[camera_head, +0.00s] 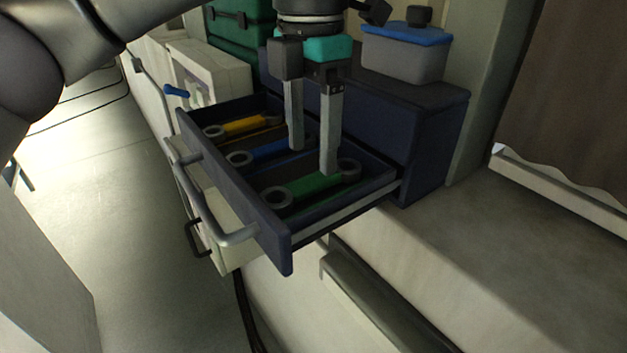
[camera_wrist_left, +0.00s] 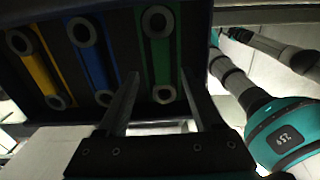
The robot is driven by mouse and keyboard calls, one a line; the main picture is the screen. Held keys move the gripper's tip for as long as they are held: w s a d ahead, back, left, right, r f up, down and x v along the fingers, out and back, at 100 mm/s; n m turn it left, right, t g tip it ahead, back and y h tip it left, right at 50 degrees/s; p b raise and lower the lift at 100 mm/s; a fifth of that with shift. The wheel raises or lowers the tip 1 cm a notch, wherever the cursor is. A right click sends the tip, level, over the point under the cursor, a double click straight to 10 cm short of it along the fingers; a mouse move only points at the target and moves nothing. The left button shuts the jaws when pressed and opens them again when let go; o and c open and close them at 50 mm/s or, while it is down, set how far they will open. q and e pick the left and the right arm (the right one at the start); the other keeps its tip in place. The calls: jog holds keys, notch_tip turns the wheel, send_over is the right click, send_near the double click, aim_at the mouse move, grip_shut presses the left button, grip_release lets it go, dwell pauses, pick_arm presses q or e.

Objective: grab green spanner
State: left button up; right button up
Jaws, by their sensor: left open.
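The green spanner (camera_head: 312,187) lies in the nearest compartment of the open dark blue drawer (camera_head: 228,190), with a grey ring at each end. My left gripper (camera_head: 313,160) points down over the drawer, open, with nothing between its fingers. One fingertip overlaps the spanner's far end in the head view. In the left wrist view the green spanner (camera_wrist_left: 161,66) shows between the two fingertips (camera_wrist_left: 160,74). I cannot tell how far the tips are above it. My right gripper is not in view.
A blue spanner (camera_head: 268,151) and a yellow spanner (camera_head: 246,125) lie in the neighbouring compartments. A grey box with a blue lid (camera_head: 405,55) stands on the dark blue cabinet (camera_head: 430,135) behind. A green case (camera_head: 241,32) stands at the back. The bench right of the drawer is clear.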

aim_at(316, 178)
pick_arm(q)
jog(key=f, duration=0.4)
jog(key=shift+d+f+p, duration=0.1)
jog(key=shift+d+p, duration=0.2)
jog(key=shift+p, duration=0.05)
jog(key=shift+c, duration=0.4)
grip_shut()
